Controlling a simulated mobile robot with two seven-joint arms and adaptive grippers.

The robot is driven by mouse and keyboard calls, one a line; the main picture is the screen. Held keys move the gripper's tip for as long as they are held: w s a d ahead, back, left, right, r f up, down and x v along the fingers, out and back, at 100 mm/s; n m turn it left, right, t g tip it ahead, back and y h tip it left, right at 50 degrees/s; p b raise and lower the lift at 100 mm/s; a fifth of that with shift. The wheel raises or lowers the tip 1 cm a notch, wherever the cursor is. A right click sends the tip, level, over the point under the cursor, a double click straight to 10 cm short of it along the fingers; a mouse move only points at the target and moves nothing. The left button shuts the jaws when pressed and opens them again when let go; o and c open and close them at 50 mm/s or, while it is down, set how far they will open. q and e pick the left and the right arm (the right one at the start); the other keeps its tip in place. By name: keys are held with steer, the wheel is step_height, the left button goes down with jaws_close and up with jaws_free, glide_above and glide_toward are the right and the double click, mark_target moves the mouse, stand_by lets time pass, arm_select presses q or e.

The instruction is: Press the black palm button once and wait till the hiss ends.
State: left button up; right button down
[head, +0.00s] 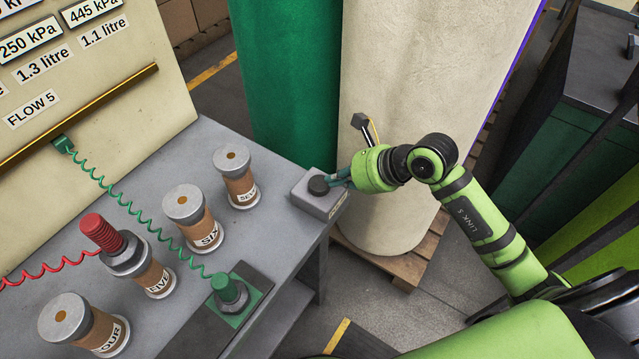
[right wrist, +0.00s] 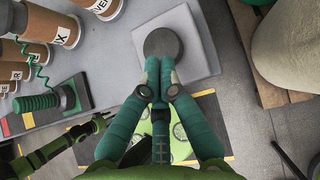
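The black palm button (head: 318,185) is a round dark cap on a light grey box (head: 310,201) at the table's right corner. It also shows in the right wrist view (right wrist: 163,43), upper middle. My right gripper (head: 340,180) reaches in from the right, just beside the cap. Its teal fingers (right wrist: 159,62) lie together with nothing between them, and their tips overlap the cap's near edge in the right wrist view. I cannot tell whether they touch it or whether the cap is pressed down. My left gripper is not seen.
Several labelled canisters stand on the grey table (head: 262,235), such as SEVEN (head: 240,180) and SIX (head: 192,217). A red plug (head: 101,234) sits on FIVE; a green plug (head: 228,291) stands nearer. Large green (head: 285,80) and cream (head: 400,80) rolls stand close behind my right gripper.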

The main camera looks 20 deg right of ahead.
mark_target(329, 190)
steer(key=shift+f, duration=0.15)
steer(key=shift+f+b, duration=1.5)
steer(key=shift+b, duration=0.05)
steer(key=shift+r+p, duration=2.2)
steer(key=shift+r, duration=0.95)
steer(key=v, duration=1.2)
